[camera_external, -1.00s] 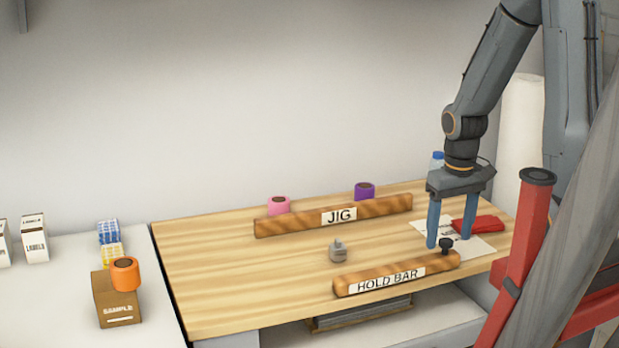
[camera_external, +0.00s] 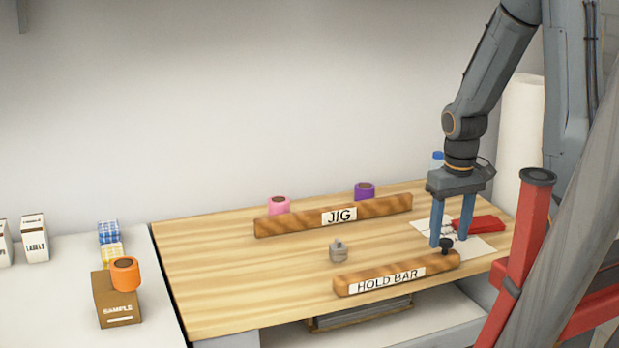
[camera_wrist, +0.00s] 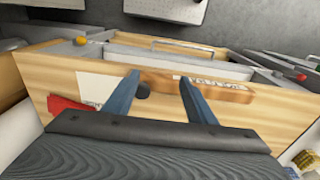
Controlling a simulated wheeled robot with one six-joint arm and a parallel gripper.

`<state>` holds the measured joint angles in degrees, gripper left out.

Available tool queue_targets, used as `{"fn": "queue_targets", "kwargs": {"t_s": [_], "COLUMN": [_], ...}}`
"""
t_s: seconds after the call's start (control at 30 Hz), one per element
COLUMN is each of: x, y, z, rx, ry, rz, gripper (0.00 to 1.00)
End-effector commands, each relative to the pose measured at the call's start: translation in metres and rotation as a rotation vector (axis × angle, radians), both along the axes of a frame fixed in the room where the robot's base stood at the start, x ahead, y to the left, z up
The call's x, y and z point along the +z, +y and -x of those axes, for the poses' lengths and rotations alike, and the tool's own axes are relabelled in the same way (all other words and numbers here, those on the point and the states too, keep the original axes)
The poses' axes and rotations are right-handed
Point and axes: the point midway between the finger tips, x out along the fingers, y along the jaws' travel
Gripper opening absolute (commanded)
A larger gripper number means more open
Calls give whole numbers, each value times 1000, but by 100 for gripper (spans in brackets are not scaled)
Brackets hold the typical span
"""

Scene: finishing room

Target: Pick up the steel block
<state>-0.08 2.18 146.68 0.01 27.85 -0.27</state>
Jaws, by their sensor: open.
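The steel block (camera_external: 338,251), a small grey piece with a narrower top, stands on the wooden bench top between the JIG bar (camera_external: 333,217) and the HOLD BAR (camera_external: 396,274). I cannot make it out in the wrist view. My gripper (camera_external: 449,241) points down with two blue fingers, apart and empty. It is well to the right of the block, over the paper sheet and near the right end of the HOLD BAR. In the wrist view my gripper (camera_wrist: 159,77) has the HOLD BAR (camera_wrist: 222,92) beyond and between its fingers.
A black knob (camera_external: 446,245) stands at the HOLD BAR's right end, close to my fingers. A red cloth (camera_external: 478,224) lies on the paper (camera_external: 480,246). Pink (camera_external: 279,205) and purple (camera_external: 365,191) rolls stand behind the JIG bar. The bench left of the block is clear.

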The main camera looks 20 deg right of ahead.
Motion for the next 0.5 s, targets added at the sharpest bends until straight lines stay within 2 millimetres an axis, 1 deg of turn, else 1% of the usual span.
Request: {"fn": "queue_targets", "kwargs": {"t_s": [0.1,0.17,0.27,0.37,0.5], "x": [0,1,1,0,-5], "y": [1,4,16,38,78], "z": [-1,-6,-23,-53,-102], "rx": [-10,-48,-205,-479,-927], "ry": [0,2,14,46,120], "rz": [-3,-14,-55,-124,-232], "gripper": [51,51,51,51,51]}}
